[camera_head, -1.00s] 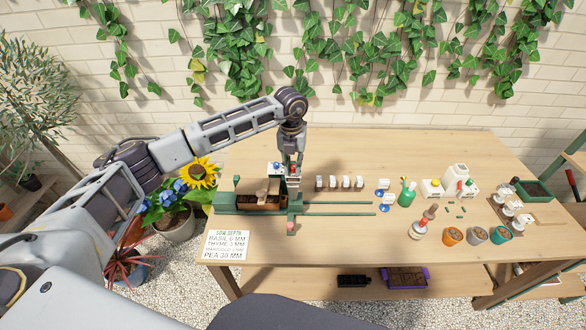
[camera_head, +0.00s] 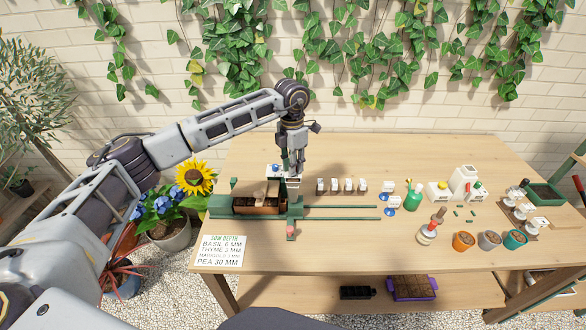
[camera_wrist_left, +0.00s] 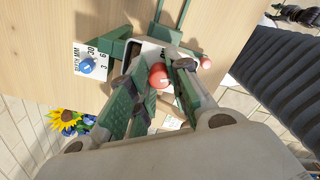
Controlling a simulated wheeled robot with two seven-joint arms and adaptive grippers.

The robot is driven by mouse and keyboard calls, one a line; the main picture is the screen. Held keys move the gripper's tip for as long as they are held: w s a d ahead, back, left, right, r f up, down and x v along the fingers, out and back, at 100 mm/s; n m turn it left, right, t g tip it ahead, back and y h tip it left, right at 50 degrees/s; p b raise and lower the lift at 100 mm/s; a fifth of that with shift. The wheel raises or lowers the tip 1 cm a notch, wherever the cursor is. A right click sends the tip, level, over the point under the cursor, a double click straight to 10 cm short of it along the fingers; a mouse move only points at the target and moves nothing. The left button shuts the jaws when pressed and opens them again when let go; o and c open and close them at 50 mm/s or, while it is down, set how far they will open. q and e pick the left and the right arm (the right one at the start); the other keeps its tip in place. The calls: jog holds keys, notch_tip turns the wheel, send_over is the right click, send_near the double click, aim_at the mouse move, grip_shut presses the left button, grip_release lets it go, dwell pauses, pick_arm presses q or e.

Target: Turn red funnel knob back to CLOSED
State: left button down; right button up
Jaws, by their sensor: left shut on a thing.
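The red knob (camera_wrist_left: 158,76) shows in the left wrist view on the white funnel (camera_wrist_left: 150,45) of the seeder. My left gripper (camera_wrist_left: 161,82) points down with its green and grey fingers on both sides of the knob, shut on it. In the head view, my left gripper (camera_head: 292,172) is over the seeder's carriage and hides the knob. The knob's pointer and any CLOSED mark cannot be read. My right gripper is not in view.
A blue knob (camera_wrist_left: 87,66) with a depth scale is beside the funnel. A second red ball (camera_wrist_left: 205,62) is close by. The green rails (camera_head: 345,207) run right past a row of small white blocks (camera_head: 342,186).

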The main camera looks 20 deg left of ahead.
pick_arm(q)
jog(key=shift+m+b, duration=0.35)
jog(key=shift+m, duration=0.45)
jog(key=m+b, duration=0.1)
jog(key=m, duration=0.1)
jog(key=shift+w+m, duration=0.1)
jog(key=shift+m, duration=0.6)
jog(key=shift+r, duration=0.1)
jog(key=c, duration=1.3)
grip_release()
jog(key=shift+r, duration=0.5)
notch_tip(320, 180, up, 11)
jog(key=shift+w+a+f, duration=0.1)
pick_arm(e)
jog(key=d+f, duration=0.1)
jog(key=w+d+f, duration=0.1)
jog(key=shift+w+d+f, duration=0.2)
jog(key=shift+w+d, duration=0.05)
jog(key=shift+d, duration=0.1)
